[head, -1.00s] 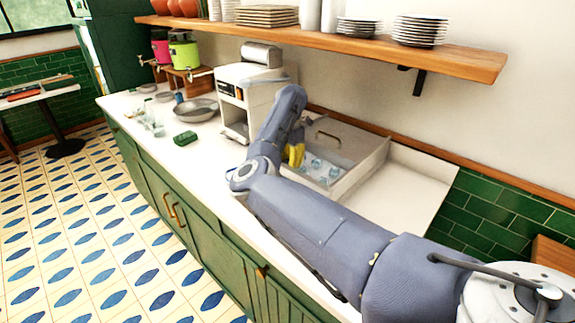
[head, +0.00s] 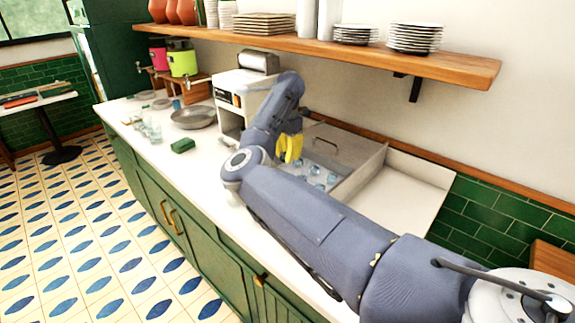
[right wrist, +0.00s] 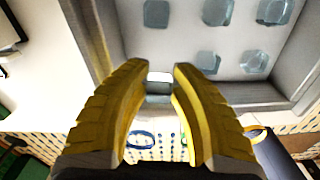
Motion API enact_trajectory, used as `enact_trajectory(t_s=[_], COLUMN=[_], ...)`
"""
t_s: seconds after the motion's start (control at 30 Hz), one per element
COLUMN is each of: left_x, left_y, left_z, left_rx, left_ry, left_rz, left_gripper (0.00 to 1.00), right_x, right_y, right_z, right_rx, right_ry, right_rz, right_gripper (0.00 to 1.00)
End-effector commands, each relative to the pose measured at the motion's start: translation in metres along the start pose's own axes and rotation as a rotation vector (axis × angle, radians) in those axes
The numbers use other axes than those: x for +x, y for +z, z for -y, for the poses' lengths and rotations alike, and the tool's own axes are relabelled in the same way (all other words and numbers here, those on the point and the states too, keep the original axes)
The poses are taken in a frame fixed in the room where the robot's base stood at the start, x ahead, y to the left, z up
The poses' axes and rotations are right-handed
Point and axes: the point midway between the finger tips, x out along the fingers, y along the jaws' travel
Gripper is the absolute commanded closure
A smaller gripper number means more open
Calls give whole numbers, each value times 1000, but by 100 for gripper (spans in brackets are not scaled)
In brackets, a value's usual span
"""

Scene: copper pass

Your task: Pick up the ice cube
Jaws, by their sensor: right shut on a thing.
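My right gripper (head: 289,148) has yellow fingers and shows at the near left side of the ice bin (head: 364,172). In the right wrist view the fingertips (right wrist: 160,80) are shut on a small clear ice cube (right wrist: 158,86), seen above the counter edge and floor. Several pale blue ice cubes (head: 315,171) lie spaced apart in the bin. They also show at the top of the right wrist view, one of them at the right (right wrist: 257,62). The held cube is hidden in the head view. My left gripper is not in view.
A white machine (head: 232,98) stands left of the bin. A metal bowl (head: 193,117), a green sponge (head: 183,146) and glasses (head: 153,130) are further left on the white counter. A wooden shelf (head: 300,45) with plates (head: 415,37) runs above. An empty white tray (head: 400,195) adjoins the bin at right.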

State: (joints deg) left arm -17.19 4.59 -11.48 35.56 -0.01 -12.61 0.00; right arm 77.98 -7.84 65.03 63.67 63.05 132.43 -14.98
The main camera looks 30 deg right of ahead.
Motion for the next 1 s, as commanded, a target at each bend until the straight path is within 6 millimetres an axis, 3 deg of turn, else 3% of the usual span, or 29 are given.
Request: enact_trajectory(t_s=[0.3, 0.5, 0.7, 1.0], left_x=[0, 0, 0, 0], left_y=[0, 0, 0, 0], left_z=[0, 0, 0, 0], left_rx=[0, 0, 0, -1], left_ry=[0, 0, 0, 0], left_rz=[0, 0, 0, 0], left_gripper=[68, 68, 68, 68], right_x=[-70, -100, -116, -122], right_y=[0, 0, 0, 0], right_z=[-1, 0, 0, 0], right_rx=[-1, 0, 0, 1], right_ry=[4, 1, 1, -1], right_rz=[0, 0, 0, 0], right_gripper=[92, 92, 92, 92])
